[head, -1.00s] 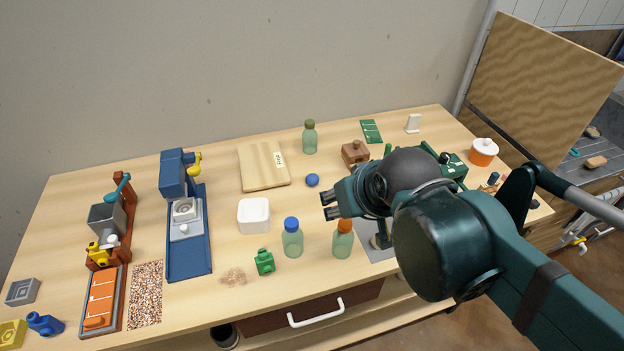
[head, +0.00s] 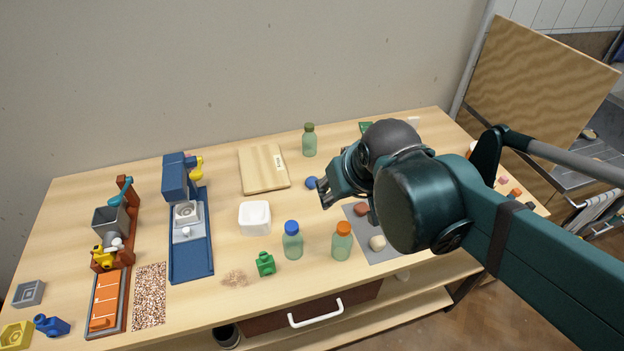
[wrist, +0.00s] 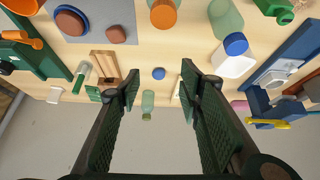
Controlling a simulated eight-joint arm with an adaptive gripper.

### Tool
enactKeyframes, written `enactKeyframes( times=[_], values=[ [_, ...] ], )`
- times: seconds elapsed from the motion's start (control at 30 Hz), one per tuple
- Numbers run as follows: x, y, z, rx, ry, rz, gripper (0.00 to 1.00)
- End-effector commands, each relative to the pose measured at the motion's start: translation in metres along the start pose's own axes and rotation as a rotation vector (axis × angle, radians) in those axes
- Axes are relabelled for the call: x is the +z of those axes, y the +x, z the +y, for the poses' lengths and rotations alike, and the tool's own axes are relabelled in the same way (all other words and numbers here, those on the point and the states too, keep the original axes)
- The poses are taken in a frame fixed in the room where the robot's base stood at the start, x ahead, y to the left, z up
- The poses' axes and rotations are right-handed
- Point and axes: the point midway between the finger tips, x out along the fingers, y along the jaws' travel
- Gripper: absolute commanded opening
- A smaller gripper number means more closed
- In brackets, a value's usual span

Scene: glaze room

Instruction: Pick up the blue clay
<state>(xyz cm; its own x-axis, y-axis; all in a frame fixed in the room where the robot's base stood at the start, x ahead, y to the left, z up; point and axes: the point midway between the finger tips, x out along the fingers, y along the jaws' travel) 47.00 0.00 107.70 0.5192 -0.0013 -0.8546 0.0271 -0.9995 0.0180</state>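A small round blue lump, the blue clay (head: 310,183), lies on the table right of the wooden board. My gripper (head: 323,194) is just to its right and toward the front in the head view, and part of the arm's end overlaps its edge. In the wrist view the blue clay (wrist: 158,73) shows between the two fingertips, beyond them and apart from both. The fingers (wrist: 161,84) are spread wide with nothing between them, so the gripper is open and empty.
A green bottle (head: 309,141) stands behind the clay. Blue-capped (head: 292,241) and orange-capped (head: 342,242) bottles stand in front, with a white tub (head: 254,218) at left. A grey mat (head: 384,254) with lumps lies under my arm. A brown wooden block (wrist: 104,66) shows in the wrist view.

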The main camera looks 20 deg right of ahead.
Motion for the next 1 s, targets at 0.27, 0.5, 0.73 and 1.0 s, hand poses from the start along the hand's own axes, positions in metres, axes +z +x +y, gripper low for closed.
enactKeyframes(
  times=[0.27, 0.5, 0.73, 1.0],
  values=[
    [-0.031, 0.005, 0.001, -0.001, -0.027, -0.062, 0.36],
    [-0.054, 0.014, 0.002, -0.004, -0.051, -0.115, 0.36],
    [-0.074, 0.026, 0.002, -0.007, -0.073, -0.165, 0.36],
    [-0.095, 0.043, 0.003, -0.012, -0.098, -0.225, 0.36]
  ],
)
